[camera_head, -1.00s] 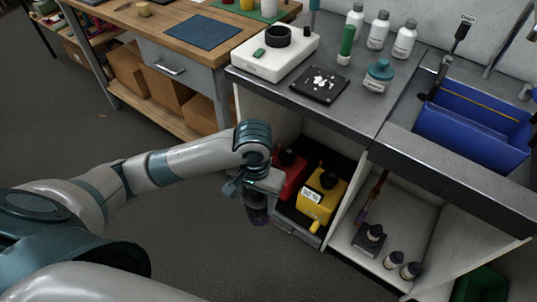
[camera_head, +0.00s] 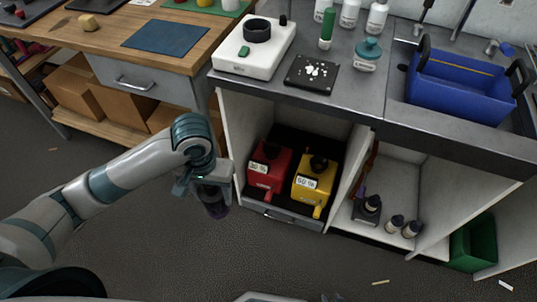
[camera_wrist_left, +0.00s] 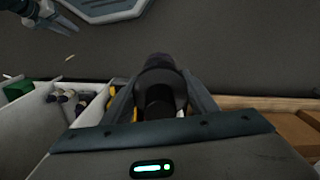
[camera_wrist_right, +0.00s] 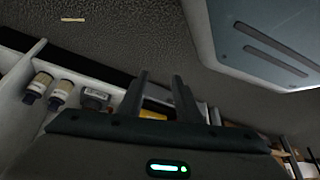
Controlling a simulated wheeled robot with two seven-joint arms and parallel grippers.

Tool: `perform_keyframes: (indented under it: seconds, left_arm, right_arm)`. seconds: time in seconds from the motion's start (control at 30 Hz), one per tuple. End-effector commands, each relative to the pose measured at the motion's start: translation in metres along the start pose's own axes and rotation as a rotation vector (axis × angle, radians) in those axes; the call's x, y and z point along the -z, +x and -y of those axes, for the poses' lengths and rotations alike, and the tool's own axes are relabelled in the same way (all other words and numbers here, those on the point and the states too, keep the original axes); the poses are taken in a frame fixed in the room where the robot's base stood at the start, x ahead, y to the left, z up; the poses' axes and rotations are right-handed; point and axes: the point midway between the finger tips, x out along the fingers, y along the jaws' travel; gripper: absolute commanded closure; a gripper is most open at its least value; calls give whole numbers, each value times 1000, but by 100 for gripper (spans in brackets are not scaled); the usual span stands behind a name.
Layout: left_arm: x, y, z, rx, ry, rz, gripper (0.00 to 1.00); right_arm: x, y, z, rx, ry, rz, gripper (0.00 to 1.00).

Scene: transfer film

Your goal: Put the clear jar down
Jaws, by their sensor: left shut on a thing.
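My left gripper (camera_head: 212,190) points down in front of the open cabinet's left side wall, above the floor. It is shut on a dark, see-through-looking jar (camera_head: 214,203), which hangs below it clear of any surface. In the left wrist view the jar (camera_wrist_left: 160,88) sits between the two fingers and looks dark and round. My right gripper (camera_wrist_right: 160,95) shows only in its own wrist view; its fingers are apart with nothing between them. A second jar (camera_head: 367,56) with a teal lid and label stands on the grey counter (camera_head: 345,100).
A white scale (camera_head: 238,58) and a black plate with white pieces (camera_head: 312,73) share the counter with several bottles. A red canister (camera_head: 268,170) and a yellow canister (camera_head: 312,185) stand in the cabinet. A blue tub (camera_head: 462,90) stands right.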

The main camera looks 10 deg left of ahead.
Motion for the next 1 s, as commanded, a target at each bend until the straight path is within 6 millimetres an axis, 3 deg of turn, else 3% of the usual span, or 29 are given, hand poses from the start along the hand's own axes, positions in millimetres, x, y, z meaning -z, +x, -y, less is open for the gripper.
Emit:
perform_keyframes:
  seconds: [0.47, 0.77, 1.0]
  left_arm:
    - [10, 1, -2, -1, 9, -4, 86]
    - [49, -2, -6, -1, 38, -9, 86]
    - [87, -16, -7, 3, 49, -8, 86]
  right_arm:
    - [6, 0, -1, 0, -1, 5, 69]
    - [33, -15, -1, 1, 6, 28, 69]
    - [56, -50, -2, 2, 10, 61, 69]
